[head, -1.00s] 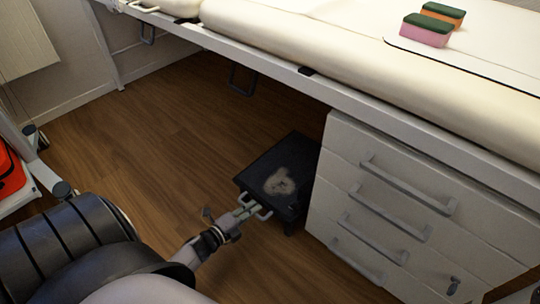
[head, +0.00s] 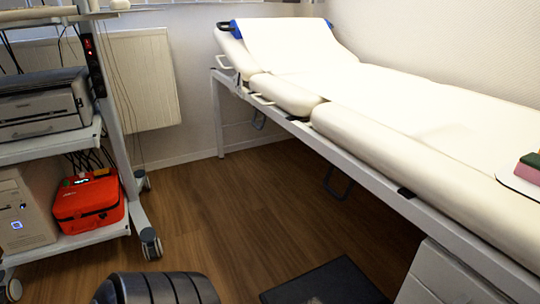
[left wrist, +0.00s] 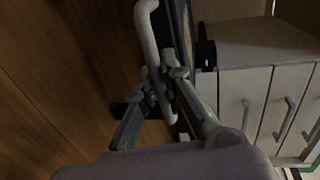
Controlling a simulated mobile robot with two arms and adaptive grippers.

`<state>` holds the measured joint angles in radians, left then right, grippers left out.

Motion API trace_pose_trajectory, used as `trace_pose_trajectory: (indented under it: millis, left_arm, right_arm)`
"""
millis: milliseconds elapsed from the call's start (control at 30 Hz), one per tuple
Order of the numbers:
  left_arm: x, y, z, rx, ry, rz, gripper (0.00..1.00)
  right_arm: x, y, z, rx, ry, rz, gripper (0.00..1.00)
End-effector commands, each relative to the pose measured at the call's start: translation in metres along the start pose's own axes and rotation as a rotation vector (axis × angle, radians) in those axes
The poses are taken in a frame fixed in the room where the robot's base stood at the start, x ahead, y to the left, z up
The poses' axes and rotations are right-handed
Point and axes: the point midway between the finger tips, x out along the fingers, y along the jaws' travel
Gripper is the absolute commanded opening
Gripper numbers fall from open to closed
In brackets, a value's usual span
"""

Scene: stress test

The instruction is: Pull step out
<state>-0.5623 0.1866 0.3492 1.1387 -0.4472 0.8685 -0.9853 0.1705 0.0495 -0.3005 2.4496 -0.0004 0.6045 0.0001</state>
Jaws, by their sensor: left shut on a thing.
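The black step (head: 328,284) shows at the bottom edge of the head view, on the floor beside the drawer cabinet. Its front part and handle are cut off there. In the left wrist view a light grey bar handle (left wrist: 149,42) runs down between the fingers of my left gripper (left wrist: 152,98). The gripper is shut on this handle. The dark edge of the step (left wrist: 186,28) is just to the right of the handle; most of the step is hidden or out of that view. My right gripper is in neither view.
The white drawer cabinet (head: 438,276) stands right of the step, under the examination bed (head: 400,150). A wheeled trolley (head: 60,250) with a red case (head: 90,205) stands at the left. Wooden floor (head: 215,225) between them is clear.

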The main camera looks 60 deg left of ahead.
Motion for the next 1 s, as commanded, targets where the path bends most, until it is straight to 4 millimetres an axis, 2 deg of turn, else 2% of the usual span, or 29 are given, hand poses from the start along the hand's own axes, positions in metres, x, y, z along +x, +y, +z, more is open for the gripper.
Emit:
trace_pose_trajectory:
  millis: [167, 200, 500, 800, 933, 1000]
  left_arm:
    - [-0.001, 0.001, 0.000, 0.000, -0.001, 0.002, 0.00]
    - [-0.001, 0.001, 0.000, 0.000, -0.001, 0.002, 0.11]
    - [0.000, 0.000, 0.000, 0.000, 0.000, 0.001, 0.29]
    - [-0.002, 0.000, 0.000, 0.000, 0.000, 0.002, 0.29]
    - [-0.015, 0.001, 0.000, 0.000, 0.000, 0.004, 0.29]
    - [-0.028, 0.001, 0.000, 0.000, 0.000, 0.005, 0.29]
  right_arm:
    - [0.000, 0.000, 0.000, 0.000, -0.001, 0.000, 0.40]
    - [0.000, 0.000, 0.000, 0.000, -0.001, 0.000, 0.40]
    - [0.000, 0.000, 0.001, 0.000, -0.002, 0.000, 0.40]
    - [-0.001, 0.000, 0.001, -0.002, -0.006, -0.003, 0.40]
    - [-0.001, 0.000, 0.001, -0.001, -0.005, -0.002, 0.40]
    - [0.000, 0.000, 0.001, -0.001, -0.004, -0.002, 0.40]
